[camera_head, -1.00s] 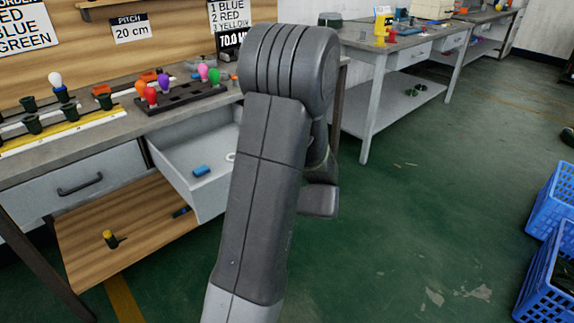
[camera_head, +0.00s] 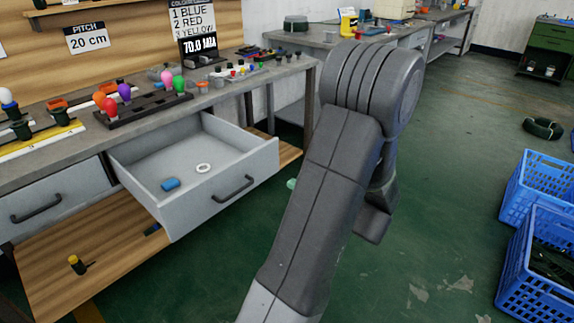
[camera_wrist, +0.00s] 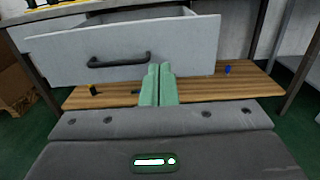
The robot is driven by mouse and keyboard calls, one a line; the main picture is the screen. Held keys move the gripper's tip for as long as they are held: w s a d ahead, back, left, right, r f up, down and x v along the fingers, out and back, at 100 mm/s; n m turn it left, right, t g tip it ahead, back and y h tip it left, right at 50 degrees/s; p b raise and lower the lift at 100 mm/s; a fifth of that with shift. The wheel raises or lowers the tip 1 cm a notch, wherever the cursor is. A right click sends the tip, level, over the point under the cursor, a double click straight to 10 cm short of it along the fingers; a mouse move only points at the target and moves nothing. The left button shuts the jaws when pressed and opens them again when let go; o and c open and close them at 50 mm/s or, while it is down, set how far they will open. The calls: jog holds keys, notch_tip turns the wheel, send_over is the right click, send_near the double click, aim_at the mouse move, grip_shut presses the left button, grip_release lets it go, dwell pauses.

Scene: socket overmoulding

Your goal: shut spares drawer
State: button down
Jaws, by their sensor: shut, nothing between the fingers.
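The spares drawer (camera_head: 224,192) stands pulled out from under the workbench, with a black bar handle on its grey front. A blue cylinder (camera_head: 170,184) and a white ring (camera_head: 203,168) lie inside it. In the wrist view the drawer front (camera_wrist: 190,50) fills the upper part, with its handle (camera_wrist: 118,61) left of my fingers. My gripper (camera_wrist: 158,70) has its green fingers shut together and empty, pointing at the lower part of the drawer front. I cannot tell whether the fingertips touch it. In the head view my arm hides most of the gripper; a green fingertip (camera_head: 291,184) shows beside the drawer.
A second drawer (camera_head: 55,202) at left is shut. The bench top (camera_head: 215,92) holds a rack of coloured bulbs and small parts. A wooden lower shelf (camera_head: 110,262) carries a yellow-topped part. Blue crates (camera_head: 540,190) stand at right; the green floor between is clear.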

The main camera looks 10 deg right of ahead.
aim_at(252, 161)
jog(key=b+x, duration=0.3)
jog(key=x, duration=1)
jog(key=shift+w+a+b, duration=0.2)
jog(key=shift+w+b, duration=0.1)
jog(key=shift+b, duration=0.05)
jog(key=shift+w, duration=0.1)
